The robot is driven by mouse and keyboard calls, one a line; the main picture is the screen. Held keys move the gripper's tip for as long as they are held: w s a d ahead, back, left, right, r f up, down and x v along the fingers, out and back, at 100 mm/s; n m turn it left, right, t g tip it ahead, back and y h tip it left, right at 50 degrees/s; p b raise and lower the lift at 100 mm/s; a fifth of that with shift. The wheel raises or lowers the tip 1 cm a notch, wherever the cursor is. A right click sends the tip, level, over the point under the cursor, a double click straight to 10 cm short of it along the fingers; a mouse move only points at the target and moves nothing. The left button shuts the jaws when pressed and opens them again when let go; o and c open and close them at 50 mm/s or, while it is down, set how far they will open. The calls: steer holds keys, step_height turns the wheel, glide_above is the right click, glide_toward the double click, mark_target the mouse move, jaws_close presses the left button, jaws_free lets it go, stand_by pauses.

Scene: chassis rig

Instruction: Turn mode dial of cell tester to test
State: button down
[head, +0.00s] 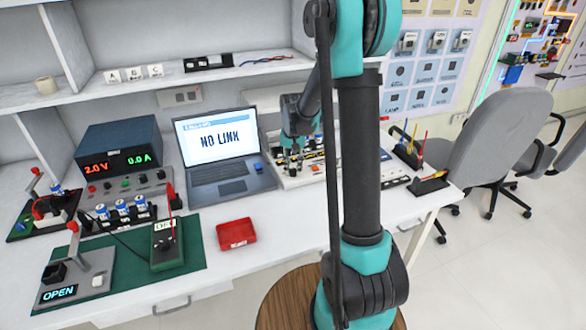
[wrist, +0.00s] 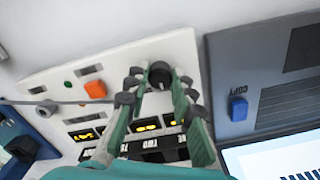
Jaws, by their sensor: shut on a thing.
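The cell tester appears to be the white panel (head: 288,183) to the right of the laptop. In the wrist view the white panel (wrist: 62,66) carries a round black dial (wrist: 159,75), an orange button (wrist: 95,90) and a small green light. My gripper (head: 292,160) is down at this panel, its fingers pointing onto it. In the wrist view my gripper (wrist: 158,82) is shut on the dial, one finger on each side. The dial's mode markings are not readable, and the fingers hide part of the panel. In the head view the dial is hidden.
The laptop (head: 217,146) reading "NO LINK" stands close beside the panel. A red tray (head: 236,233) and a green mat (head: 192,222) lie nearer the front. A power supply (head: 122,158) stands at left. A shelf (head: 215,76) runs behind. Free table lies right of the tray.

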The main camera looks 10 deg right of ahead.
mark_target(293, 169)
steer(key=c, duration=1.3)
jaws_free()
step_height(293, 169, up, 12)
steer(key=s+d+f+n+t, duration=0.1)
steer(key=s+f, duration=0.2)
steer(key=s, duration=0.5)
steer(key=s+d+f+n+t, duration=0.1)
steer(key=s+f, duration=0.3)
steer(key=s, duration=0.4)
steer(key=s+d+f+n+t, duration=0.1)
steer(key=s+d+f+t, duration=0.1)
steer(key=s, duration=0.7)
steer(key=shift+d+f, duration=0.1)
steer(key=shift+f, duration=0.75)
